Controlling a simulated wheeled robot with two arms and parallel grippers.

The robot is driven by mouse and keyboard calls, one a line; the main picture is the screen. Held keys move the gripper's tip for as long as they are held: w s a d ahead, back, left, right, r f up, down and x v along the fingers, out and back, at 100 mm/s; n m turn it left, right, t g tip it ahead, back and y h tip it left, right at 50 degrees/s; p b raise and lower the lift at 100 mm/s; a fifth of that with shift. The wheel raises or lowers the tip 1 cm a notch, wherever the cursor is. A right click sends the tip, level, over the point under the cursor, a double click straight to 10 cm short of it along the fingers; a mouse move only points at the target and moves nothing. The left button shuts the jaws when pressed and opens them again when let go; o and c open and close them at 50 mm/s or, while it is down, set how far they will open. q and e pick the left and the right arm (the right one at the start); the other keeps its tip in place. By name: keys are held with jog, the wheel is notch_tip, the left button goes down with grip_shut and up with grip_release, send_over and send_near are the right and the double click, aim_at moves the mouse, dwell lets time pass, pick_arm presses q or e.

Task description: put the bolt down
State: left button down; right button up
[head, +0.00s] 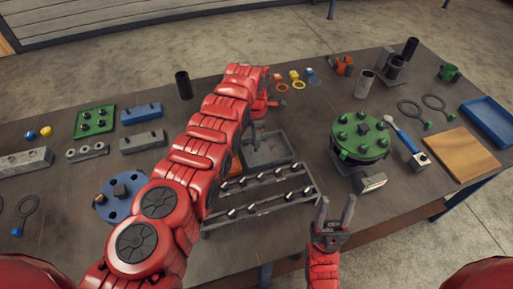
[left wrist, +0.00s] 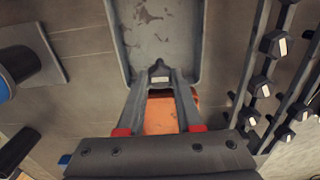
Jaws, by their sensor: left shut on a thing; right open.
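My left gripper (head: 256,140) reaches down at the grey tray (head: 283,153), partly hidden by my own arm in the head view. In the left wrist view its fingers (left wrist: 159,78) close on a small dark bolt (left wrist: 159,68), seen against the near end of the worn tray (left wrist: 155,25). I cannot tell whether the bolt touches the tray. My right gripper (head: 336,206) is open and empty, pointing up the picture at the table's front edge.
A two-rail rack (head: 262,192) with several bolts stands just in front of the tray. An orange thing (left wrist: 160,115) shows between the left fingers. A green flange with bolts (head: 361,138) stands to the right, a blue flange (head: 118,208) to the left.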

pick_arm(q)
notch_tip(320, 180, down, 3)
jog(key=shift+s+r+b, duration=0.1)
jog(key=shift+b, duration=0.9)
jog(key=shift+r, duration=0.1)
jog(key=c, duration=0.6)
grip_release()
